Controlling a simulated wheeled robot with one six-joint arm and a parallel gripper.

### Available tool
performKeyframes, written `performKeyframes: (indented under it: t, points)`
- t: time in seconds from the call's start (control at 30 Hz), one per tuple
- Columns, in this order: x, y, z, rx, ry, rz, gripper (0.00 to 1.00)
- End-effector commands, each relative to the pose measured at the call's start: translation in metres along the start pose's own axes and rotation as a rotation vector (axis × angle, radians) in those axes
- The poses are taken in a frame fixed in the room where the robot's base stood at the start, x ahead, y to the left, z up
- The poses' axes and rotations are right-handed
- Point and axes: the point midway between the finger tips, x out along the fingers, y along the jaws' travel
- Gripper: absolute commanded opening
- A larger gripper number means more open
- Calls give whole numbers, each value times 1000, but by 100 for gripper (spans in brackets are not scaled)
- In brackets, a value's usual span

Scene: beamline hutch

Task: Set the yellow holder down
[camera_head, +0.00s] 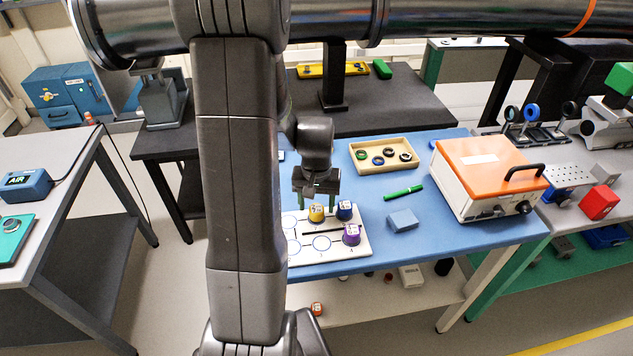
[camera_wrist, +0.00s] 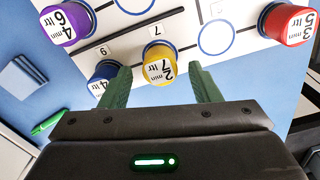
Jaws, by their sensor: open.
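The yellow holder (camera_head: 317,213) stands upright on the white board (camera_head: 298,255), with a white printed top. In the wrist view the yellow holder (camera_wrist: 158,64) is between the green fingers of my gripper (camera_wrist: 159,76). The fingers are spread, with a gap visible on both sides of it. In the head view my gripper (camera_head: 318,201) is right above and around the holder, pointing down. The circle under the holder is mostly hidden by it.
A blue holder (camera_head: 344,210) stands close beside the yellow one; a purple holder (camera_head: 351,235) stands nearer the front. A red holder (camera_wrist: 286,24) shows in the wrist view. A blue block (camera_head: 402,221), green marker (camera_head: 404,193) and tray (camera_head: 359,147) lie right of the board.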

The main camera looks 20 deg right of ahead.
Motion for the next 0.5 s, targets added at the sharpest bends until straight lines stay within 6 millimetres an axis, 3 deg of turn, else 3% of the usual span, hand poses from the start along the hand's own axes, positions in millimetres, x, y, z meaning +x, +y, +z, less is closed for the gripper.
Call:
performKeyframes:
  t: [0.3,0.5]
  points:
    - [-61,0,-1,0,6,0,57]
    - [-85,0,-1,0,3,0,57]
